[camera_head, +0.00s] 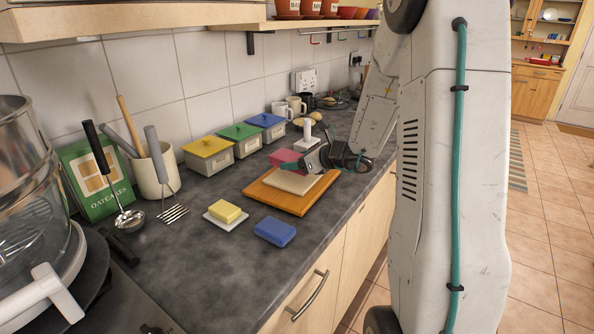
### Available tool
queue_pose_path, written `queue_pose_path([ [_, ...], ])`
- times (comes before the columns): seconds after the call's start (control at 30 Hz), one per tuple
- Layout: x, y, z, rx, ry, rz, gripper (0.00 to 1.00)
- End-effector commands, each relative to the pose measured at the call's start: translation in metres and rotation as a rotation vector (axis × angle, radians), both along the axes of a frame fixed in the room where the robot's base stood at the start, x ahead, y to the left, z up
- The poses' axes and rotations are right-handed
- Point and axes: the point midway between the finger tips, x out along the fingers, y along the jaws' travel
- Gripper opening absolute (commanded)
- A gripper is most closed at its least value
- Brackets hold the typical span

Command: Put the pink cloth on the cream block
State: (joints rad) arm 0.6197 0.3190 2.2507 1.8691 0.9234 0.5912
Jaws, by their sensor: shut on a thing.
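The pink cloth (286,158) is a small folded pad at the left end of my gripper (301,165). My gripper reaches in from the right and is shut on the cloth; the fingertips are small and partly hidden. The flat cream block (293,182) lies on an orange-brown wooden board (264,195) on the dark counter. The cloth shows just above the block's far left edge in the picture. I cannot tell whether they touch.
Several lidded boxes (209,157) line the wall. A white upright stand (308,134) is behind the gripper.

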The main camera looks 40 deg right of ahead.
Motion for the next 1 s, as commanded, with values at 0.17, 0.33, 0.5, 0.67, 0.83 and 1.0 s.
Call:
queue_pose_path([
  [0.17,-0.002,-0.001,-0.03,0.003,0.007,-0.002,0.41],
  [0.33,-0.002,-0.001,-0.031,0.001,0.004,-0.002,0.41],
  [0.5,-0.002,-0.001,-0.033,0.002,0.004,-0.002,0.41],
  [0.67,-0.002,-0.001,-0.034,0.001,0.004,-0.002,0.85],
  [0.83,-0.002,-0.001,-0.034,0.001,0.004,-0.002,0.85],
  [1.0,-0.003,-0.001,-0.03,0.001,0.004,-0.003,0.85],
])
